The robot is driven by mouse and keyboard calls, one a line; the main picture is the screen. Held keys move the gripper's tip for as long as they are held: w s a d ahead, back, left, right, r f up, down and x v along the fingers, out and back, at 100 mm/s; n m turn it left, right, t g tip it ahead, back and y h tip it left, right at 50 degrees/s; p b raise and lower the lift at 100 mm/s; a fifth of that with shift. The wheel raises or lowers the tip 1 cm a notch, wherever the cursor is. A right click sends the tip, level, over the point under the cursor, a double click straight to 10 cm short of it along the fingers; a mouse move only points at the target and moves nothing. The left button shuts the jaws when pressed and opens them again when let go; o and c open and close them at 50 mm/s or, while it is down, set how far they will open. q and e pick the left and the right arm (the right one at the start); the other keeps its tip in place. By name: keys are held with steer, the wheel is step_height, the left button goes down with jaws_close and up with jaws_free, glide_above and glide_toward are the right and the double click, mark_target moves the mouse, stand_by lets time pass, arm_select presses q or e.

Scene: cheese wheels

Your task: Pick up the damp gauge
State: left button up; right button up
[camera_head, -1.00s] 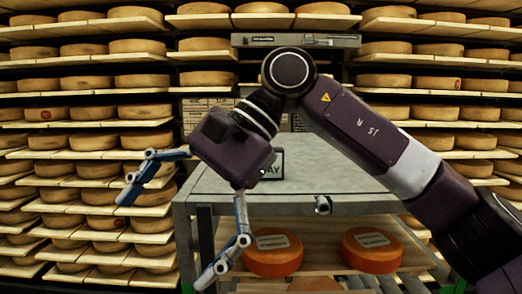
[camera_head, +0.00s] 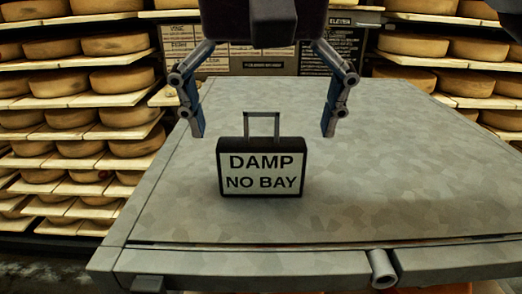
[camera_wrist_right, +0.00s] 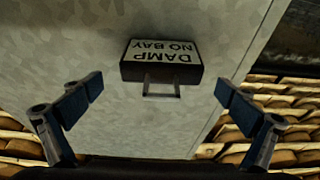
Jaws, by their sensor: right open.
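The damp gauge (camera_head: 262,168) is a small dark box with a white face reading "DAMP NO BAY" and a thin grey handle on top. It stands upright on the grey metal table (camera_head: 400,190). My right gripper (camera_head: 263,130) is open, its two blue-tipped fingers pointing down, spread wide on either side of the gauge's handle and seemingly behind it. In the right wrist view the gauge (camera_wrist_right: 161,62) lies ahead, between the open fingers (camera_wrist_right: 160,105), handle toward the gripper, with nothing touching it. My left gripper is not in view.
Shelves of cheese wheels (camera_head: 80,90) line the left and right. Boards with writing (camera_head: 335,50) stand behind the table. A short grey tube (camera_head: 381,268) sticks out at the table's front edge. The tabletop around the gauge is clear.

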mark_target(261, 160)
steer(key=shift+p+x, duration=0.3)
steer(key=shift+x, duration=0.55)
steer(key=p+x, duration=0.2)
steer(key=x, duration=0.2)
steer(key=shift+w+f, duration=0.1)
steer(key=shift+f, duration=0.1)
steer(key=shift+w+f, duration=0.1)
steer(key=shift+f, duration=0.15)
steer(key=shift+a, duration=0.1)
steer(key=c, duration=1.4)
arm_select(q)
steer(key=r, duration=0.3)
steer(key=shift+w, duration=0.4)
arm_select(e)
steer(key=shift+o, duration=0.2)
steer(key=shift+r, duration=0.15)
